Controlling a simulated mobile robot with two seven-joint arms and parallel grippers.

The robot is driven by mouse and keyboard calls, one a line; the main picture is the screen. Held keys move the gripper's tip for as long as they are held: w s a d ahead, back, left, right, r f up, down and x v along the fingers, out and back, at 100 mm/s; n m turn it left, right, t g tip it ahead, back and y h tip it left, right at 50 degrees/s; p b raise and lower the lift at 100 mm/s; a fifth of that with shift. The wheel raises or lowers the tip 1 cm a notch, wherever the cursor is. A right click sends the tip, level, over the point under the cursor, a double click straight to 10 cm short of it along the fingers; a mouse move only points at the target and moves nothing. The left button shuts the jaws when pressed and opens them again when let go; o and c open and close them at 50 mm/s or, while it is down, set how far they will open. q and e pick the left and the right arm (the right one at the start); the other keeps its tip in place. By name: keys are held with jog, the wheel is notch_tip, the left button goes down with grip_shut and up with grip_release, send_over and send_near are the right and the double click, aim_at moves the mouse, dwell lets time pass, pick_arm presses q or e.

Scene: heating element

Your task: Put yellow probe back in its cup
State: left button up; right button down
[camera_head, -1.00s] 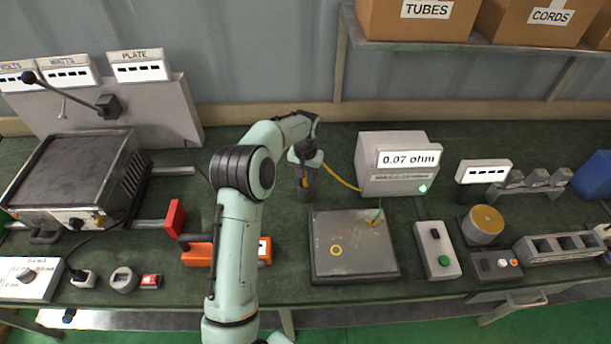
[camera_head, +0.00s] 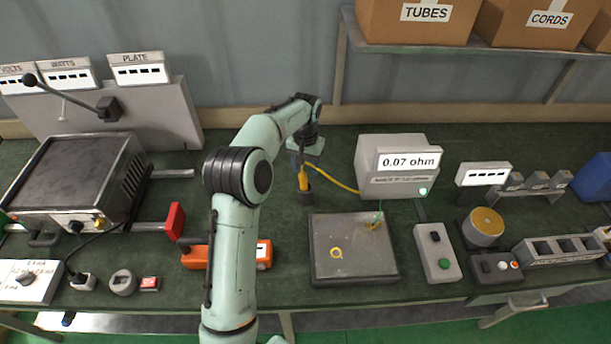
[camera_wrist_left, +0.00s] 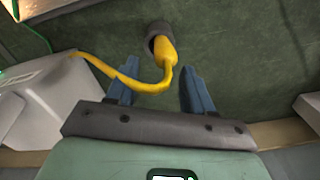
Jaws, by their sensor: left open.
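The yellow probe (camera_head: 303,179) stands in its dark cup (camera_head: 306,197), left of the grey meter box. In the left wrist view the probe (camera_wrist_left: 164,48) sits with its tip inside the round cup (camera_wrist_left: 153,35), tip hidden. My left gripper (camera_head: 299,160) is just behind and above the probe. In the left wrist view its two blue fingers (camera_wrist_left: 158,75) are spread apart, with the probe's yellow cable bend between them and no visible grip on it. My right gripper is not in view.
The meter box (camera_head: 390,178) reads 0.07 ohm, and the yellow cable runs to it. A flat grey plate (camera_head: 345,255) with a yellow ring lies in front of the cup. An orange tool (camera_head: 197,256) lies left, partly behind my arm. A shelf with boxes (camera_head: 415,20) hangs above.

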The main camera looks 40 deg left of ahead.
pick_arm(q)
notch_tip(320, 180, up, 6)
jog(key=shift+f, duration=0.1)
dwell(0.7)
